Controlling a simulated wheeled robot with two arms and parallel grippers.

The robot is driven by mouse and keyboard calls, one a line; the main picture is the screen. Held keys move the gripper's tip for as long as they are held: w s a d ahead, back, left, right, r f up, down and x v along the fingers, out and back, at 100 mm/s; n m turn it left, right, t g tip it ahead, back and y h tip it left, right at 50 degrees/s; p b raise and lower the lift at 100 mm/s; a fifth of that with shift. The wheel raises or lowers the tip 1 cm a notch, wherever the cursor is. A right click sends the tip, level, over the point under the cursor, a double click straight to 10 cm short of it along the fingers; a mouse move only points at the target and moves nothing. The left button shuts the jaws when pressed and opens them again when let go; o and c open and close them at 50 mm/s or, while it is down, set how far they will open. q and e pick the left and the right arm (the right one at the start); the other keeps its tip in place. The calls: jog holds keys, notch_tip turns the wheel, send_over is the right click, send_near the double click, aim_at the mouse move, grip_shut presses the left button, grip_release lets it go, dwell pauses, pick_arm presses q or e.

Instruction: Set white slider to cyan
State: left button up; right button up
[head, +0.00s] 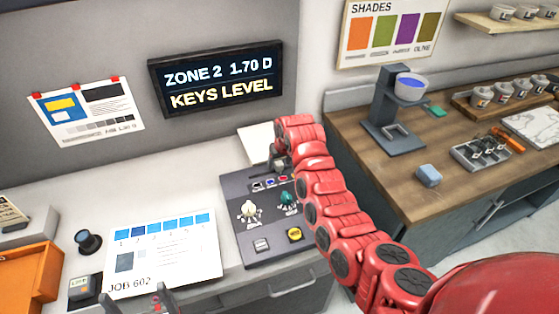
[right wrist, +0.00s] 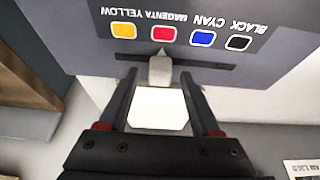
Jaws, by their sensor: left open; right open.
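The white slider (right wrist: 160,69) sits in a dark slot on the grey control panel (right wrist: 85,35), in line with the red MAGENTA swatch (right wrist: 163,33). The blue CYAN swatch (right wrist: 202,37) lies one place to the right of it in the right wrist view. My right gripper (right wrist: 159,76) is open, with one finger on each side of the slider; contact cannot be told. In the head view the right gripper (head: 278,160) is at the panel's far edge, and my arm hides part of the panel. My left gripper (head: 133,292) is open and empty over the job card's lower edge.
The panel also carries a white knob (head: 249,212), a teal knob (head: 288,200) and a yellow button (head: 295,234). The job card (head: 190,255) lies left of it. A display (head: 218,80) reads "ZONE 2 1.70 D, KEYS LEVEL". A white sheet (head: 256,143) lies behind the panel.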

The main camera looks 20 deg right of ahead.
grip_shut()
dwell(0.4)
dwell(1.1)
